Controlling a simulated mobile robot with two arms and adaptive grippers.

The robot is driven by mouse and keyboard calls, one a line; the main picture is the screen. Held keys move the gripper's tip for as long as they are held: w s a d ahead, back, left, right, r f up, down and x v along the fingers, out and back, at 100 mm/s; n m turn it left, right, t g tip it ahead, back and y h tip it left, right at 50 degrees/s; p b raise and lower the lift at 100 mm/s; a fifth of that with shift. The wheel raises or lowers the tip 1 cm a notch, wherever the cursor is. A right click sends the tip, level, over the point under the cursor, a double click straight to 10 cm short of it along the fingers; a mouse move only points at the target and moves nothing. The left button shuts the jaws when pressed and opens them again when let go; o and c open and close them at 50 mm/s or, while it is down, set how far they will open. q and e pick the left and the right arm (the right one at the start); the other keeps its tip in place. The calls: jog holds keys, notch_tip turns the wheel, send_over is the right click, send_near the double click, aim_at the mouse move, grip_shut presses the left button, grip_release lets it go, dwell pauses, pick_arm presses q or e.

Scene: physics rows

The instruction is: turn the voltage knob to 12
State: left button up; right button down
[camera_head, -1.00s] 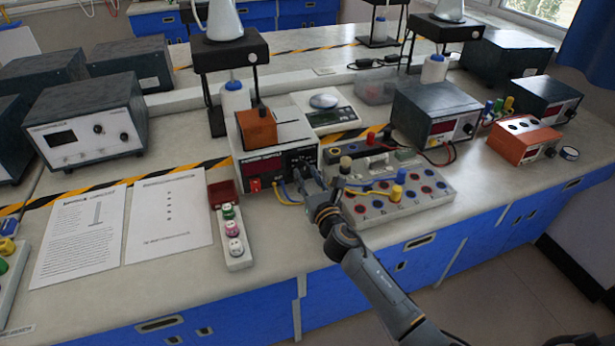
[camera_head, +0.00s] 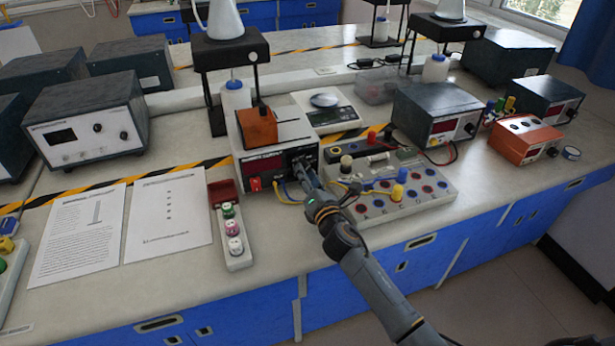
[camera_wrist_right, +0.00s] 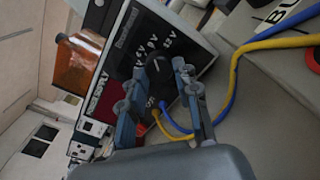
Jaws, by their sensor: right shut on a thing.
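The power supply, a white-topped box with a black front, stands mid-bench in the head view (camera_head: 290,133). In the right wrist view its front (camera_wrist_right: 130,52) shows turned on its side, with "POWER SUPPLY" lettering and volt marks, 12 V among them. The dark voltage knob (camera_wrist_right: 157,72) sits by these marks. My right gripper (camera_head: 302,168) reaches the right part of the front. In the wrist view its fingers (camera_wrist_right: 158,80) are on either side of the knob, shut on it. The knob's pointer is too dark to read. My left gripper is out of view.
Blue and yellow leads (camera_wrist_right: 232,75) run from the front close beside my fingers. A terminal board (camera_head: 408,212) stands right of the supply. A strip with colored caps (camera_head: 241,258) and paper sheets (camera_head: 75,235) lie left.

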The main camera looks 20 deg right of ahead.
jog(key=m, duration=0.4)
jog(key=shift+r+m, duration=0.1)
jog(key=shift+m, duration=1.9)
jog(key=c, duration=1)
grip_release()
jog(key=shift+s, duration=0.1)
jog(key=s, duration=1.1)
jog(key=shift+s+d, duration=0.2)
jog(key=shift+s, duration=0.2)
